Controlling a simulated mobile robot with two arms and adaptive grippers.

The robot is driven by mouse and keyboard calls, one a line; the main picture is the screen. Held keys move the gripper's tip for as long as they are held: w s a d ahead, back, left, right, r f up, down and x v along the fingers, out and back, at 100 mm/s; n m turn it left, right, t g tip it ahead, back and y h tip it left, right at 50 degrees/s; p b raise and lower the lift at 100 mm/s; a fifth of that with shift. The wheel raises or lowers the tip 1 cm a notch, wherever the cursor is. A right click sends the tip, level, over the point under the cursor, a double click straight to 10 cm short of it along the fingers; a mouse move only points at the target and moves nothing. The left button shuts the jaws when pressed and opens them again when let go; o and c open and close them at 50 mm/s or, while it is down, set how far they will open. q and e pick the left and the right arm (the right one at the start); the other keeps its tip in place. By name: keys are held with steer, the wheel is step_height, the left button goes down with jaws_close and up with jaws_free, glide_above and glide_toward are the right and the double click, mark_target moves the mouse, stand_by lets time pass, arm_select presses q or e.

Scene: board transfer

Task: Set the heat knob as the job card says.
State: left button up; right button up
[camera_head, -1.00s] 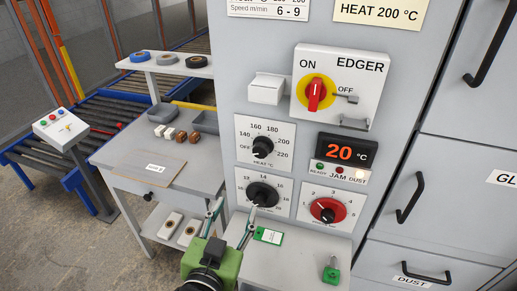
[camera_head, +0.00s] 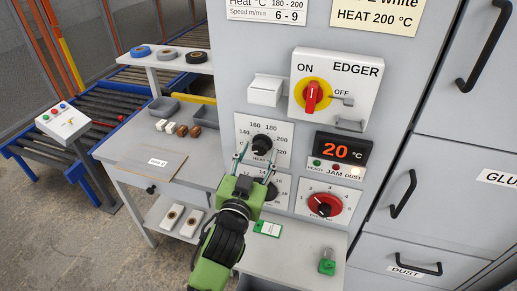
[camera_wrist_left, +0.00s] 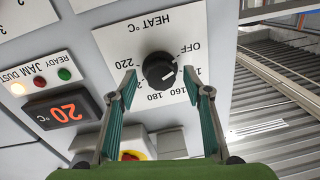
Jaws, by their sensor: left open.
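The black heat knob (camera_head: 261,144) sits on a white dial plate marked HEAT °C, with numbers from 140 to 220. In the left wrist view the knob (camera_wrist_left: 159,70) appears upside down; its white pointer mark lies on the side of OFF and the low numbers. My left gripper (camera_head: 256,157) is open in front of the plate. In the wrist view its fingertips (camera_wrist_left: 160,76) stand on either side of the knob with gaps; touching is not seen. The card (camera_head: 378,16) reads HEAT 200 °C. The display (camera_head: 342,149) reads 20 °C. My right gripper is not in view.
Below are a black speed knob (camera_head: 270,191), partly hidden by my gripper, and a red knob (camera_head: 325,205). The EDGER switch box (camera_head: 339,88) with its red switch is above right.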

arm_select(q)
steer(key=shift+w+d, duration=0.15)
steer(key=shift+w, duration=0.4)
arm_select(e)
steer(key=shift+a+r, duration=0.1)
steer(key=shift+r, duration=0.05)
arm_select(q)
steer(key=c, duration=1.1)
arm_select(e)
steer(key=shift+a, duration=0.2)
